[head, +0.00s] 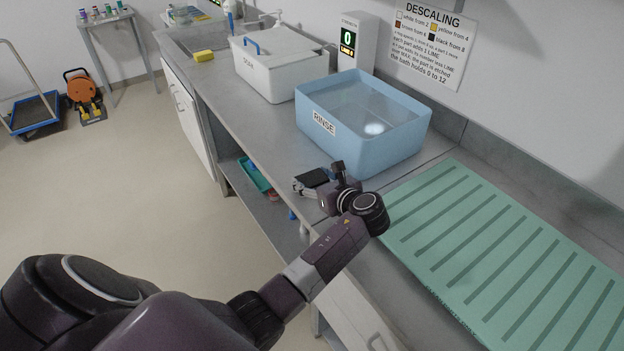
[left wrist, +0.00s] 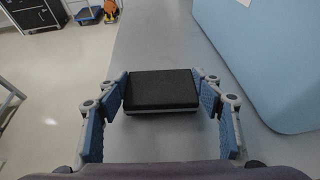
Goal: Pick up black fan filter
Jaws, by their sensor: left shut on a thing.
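The black fan filter (head: 311,177) is a small flat block with a black top and a lighter grey rim. In the left wrist view the filter (left wrist: 162,90) lies between the two blue-padded fingers. My left gripper (left wrist: 162,98) is shut on its left and right sides. In the head view the left gripper (head: 319,182) is at the front edge of the counter, just in front of the blue rinse tub (head: 345,140). I cannot tell whether the filter touches the counter or is slightly above it. My right gripper is not in view.
A white soak tub (head: 265,80) with a lid stands behind the rinse tub. A green ribbed mat (head: 510,260) covers the counter at right. A display unit (head: 352,42) stands against the wall. A lower shelf holds a green tray (head: 254,175). The floor at left is mostly clear.

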